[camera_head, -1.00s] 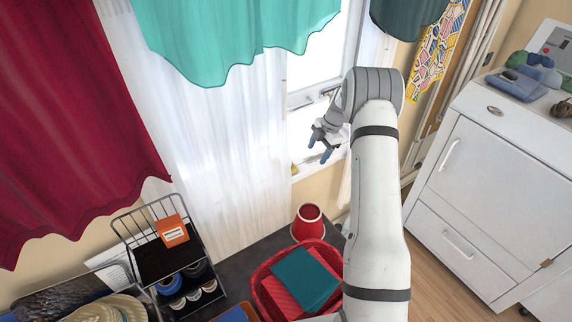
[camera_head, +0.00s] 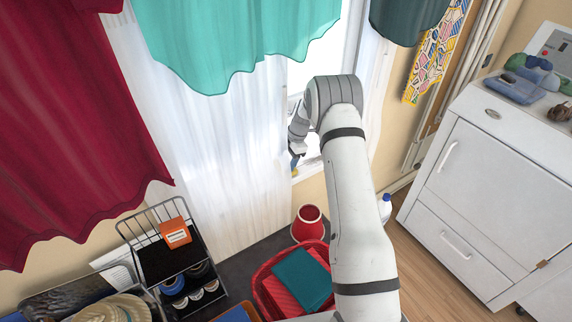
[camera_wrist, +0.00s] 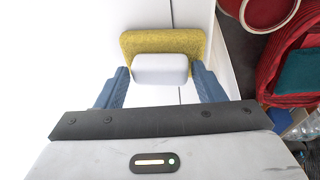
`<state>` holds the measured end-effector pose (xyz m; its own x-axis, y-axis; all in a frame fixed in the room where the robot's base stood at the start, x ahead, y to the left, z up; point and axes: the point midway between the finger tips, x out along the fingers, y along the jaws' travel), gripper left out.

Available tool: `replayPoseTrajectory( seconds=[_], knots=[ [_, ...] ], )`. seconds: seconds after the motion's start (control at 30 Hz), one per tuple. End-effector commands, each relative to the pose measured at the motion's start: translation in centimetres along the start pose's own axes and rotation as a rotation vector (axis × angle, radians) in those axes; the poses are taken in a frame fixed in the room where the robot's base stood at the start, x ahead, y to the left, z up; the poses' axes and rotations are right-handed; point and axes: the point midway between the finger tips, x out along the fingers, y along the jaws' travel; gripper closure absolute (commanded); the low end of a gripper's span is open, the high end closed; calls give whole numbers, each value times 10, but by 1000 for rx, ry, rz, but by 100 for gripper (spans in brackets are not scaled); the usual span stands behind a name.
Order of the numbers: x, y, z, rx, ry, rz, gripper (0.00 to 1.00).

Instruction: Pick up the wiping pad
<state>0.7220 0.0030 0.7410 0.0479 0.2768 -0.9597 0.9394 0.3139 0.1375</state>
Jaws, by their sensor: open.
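The wiping pad (camera_wrist: 163,40) shows in the wrist view as a yellow slab with a pale grey block on top, lying on a white surface by the window. My gripper (camera_wrist: 160,74) is open, with one blue fingertip on each side of the grey block and a narrow gap at each side. In the head view my gripper (camera_head: 295,158) is at the window sill. Only a small yellow bit of the pad (camera_head: 294,169) shows there, and the rest is hidden.
White sheer curtain (camera_head: 225,160) hangs just left of my gripper. Below stand a red cup-like pot (camera_head: 308,224) and a red basket (camera_head: 260,292) holding a teal cloth (camera_head: 302,279). A black wire rack (camera_head: 160,250) is at lower left, a white cabinet (camera_head: 490,180) at right.

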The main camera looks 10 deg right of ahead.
Motion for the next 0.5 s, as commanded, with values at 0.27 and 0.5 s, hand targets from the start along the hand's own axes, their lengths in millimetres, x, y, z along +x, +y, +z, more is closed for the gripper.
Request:
replayPoseTrajectory(
  seconds=[0.27, 0.5],
  knots=[
    [1, 0, 0, -1, -1, 2, 42],
    [1, 0, 1, 0, -1, 1, 62]
  ],
)
